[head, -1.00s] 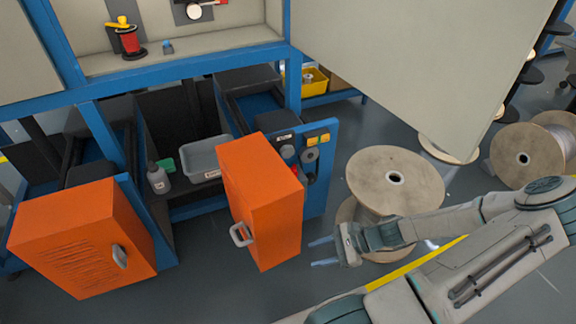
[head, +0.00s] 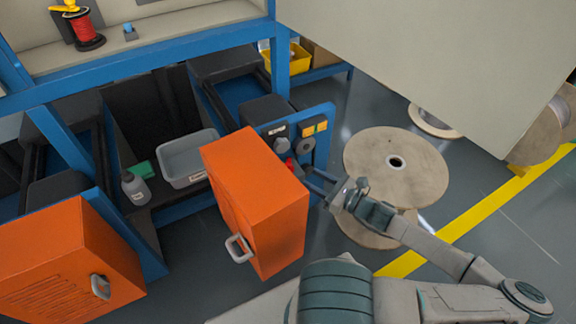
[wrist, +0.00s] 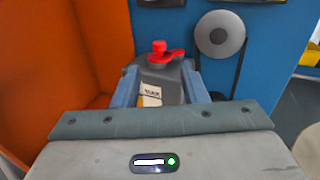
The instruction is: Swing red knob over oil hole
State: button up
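The red knob (wrist: 158,49) is a small upright knob with a red arm reaching to its right, on top of a grey housing (wrist: 165,82) with a white and yellow label. In the head view the red knob (head: 289,163) is a small red spot behind the orange door's top edge. My gripper (head: 310,181) is beside that door, near the blue panel. In the wrist view my gripper (wrist: 160,78) is open, its blue-grey fingers on either side of the housing, with the knob just beyond the fingertips. I cannot make out the oil hole.
The open orange door (head: 255,195) stands close on the left of my gripper. The blue panel (head: 322,125) carries a grey pulley (wrist: 220,34) right of the knob. A wooden spool (head: 397,165) stands on the right. A grey bin (head: 188,158) and bottle (head: 136,188) are inside the machine.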

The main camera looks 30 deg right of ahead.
aim_at(291, 168)
jog(key=b+x, duration=0.2)
jog(key=x, duration=0.8)
jog(key=shift+a, duration=0.1)
grip_shut()
